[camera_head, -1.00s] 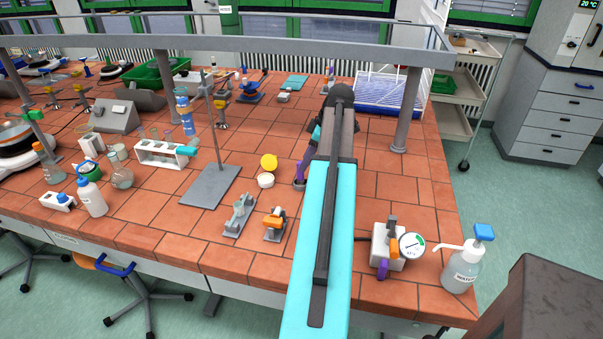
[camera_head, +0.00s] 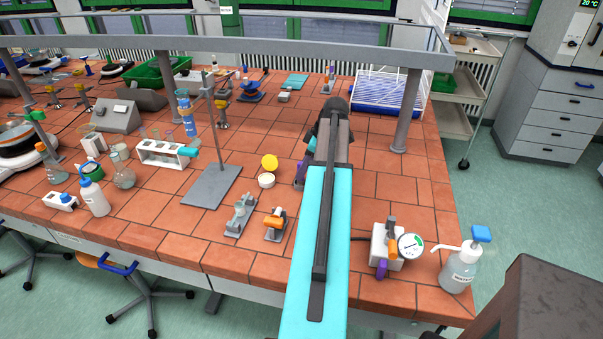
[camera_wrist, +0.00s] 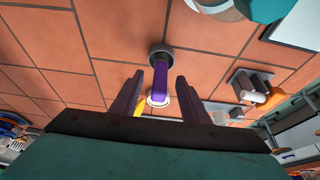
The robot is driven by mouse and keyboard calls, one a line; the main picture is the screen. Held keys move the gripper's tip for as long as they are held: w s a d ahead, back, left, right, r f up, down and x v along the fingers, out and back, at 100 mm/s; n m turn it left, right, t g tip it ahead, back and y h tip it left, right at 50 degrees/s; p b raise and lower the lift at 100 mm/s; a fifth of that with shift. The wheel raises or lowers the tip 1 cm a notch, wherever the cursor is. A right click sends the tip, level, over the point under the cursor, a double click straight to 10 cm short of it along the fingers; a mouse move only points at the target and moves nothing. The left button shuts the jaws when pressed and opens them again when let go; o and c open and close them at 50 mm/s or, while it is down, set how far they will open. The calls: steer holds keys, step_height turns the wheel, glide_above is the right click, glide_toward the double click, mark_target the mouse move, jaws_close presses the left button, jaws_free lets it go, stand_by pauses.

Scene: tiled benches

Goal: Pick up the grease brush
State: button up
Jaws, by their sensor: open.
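A purple upright handle, which I take to be the grease brush (camera_wrist: 161,82), stands in a round grey cup (camera_wrist: 160,56) on the tiles in the wrist view. My gripper (camera_wrist: 160,77) is open, with one finger on each side of the purple handle in that view. Gaps show on both sides, and I cannot tell how far the handle lies beyond the fingertips. In the head view only a small purple part (camera_head: 298,181) shows left of my arm, which hides the rest. The bristles are hidden.
A yellow disc (camera_head: 269,162) and a white round dish (camera_head: 266,181) lie close left. Clamps (camera_head: 274,226) and a stand with a grey base (camera_head: 212,186) are further left. A gauge device (camera_head: 385,246) and a pump bottle (camera_head: 462,264) stand right. Tiles behind it are mostly clear.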

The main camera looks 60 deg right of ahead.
steer(key=shift+p+x, duration=0.5)
steer(key=shift+x, duration=1)
jaws_close()
